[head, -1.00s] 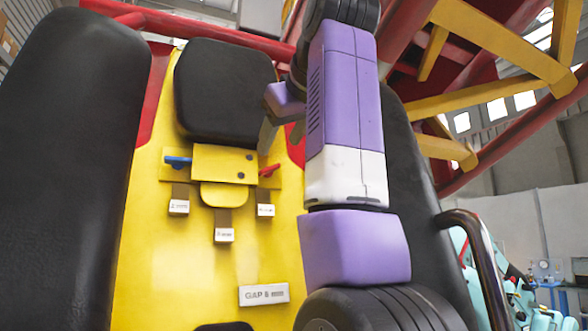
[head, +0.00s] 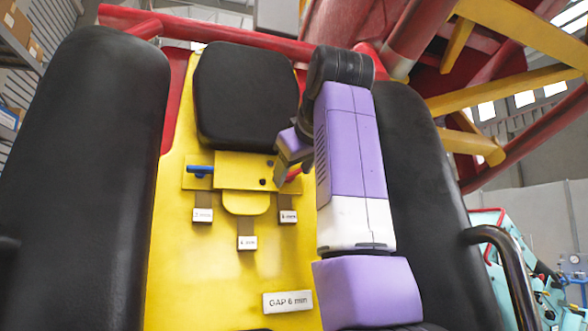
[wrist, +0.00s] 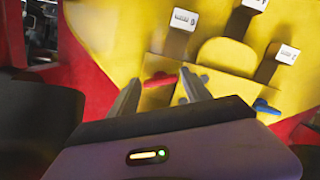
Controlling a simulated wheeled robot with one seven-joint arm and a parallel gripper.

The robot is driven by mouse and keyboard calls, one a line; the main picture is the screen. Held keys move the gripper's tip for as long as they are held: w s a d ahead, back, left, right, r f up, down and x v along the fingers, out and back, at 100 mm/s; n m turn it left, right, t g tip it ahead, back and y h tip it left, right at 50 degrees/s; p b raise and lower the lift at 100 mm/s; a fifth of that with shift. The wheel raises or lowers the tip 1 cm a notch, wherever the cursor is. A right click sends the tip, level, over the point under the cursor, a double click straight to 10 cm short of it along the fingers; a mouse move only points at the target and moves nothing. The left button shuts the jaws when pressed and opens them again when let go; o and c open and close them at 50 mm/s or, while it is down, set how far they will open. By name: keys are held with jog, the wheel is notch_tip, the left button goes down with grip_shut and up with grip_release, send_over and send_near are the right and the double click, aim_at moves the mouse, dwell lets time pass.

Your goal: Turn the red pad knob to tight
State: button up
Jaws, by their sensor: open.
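The red pad knob (head: 294,174) sits at the right end of a yellow block (head: 240,172) on the yellow panel. In the head view my gripper (head: 281,178) is beside it and partly covers it. In the wrist view my gripper (wrist: 160,76) is open, and the red knob (wrist: 160,80) appears in the gap between the two fingertips. I cannot tell whether either finger touches it. A blue knob (head: 200,170) sits at the block's left end, and also shows at the lower right of the wrist view (wrist: 265,107).
A white plate reading "GAP 6 mm" (head: 287,301) is low on the panel. Three small white tags (head: 247,243) hang below the block. Black pads stand at left (head: 85,170) and right (head: 415,160). A black headrest-like pad (head: 246,95) is above the block.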

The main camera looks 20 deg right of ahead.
jog(key=shift+c, duration=0.3)
jog(key=c, duration=1)
jog(key=m+y, duration=0.1)
jog(key=m, duration=0.4)
jog(key=o, duration=1.1)
jog(key=shift+c, duration=0.2)
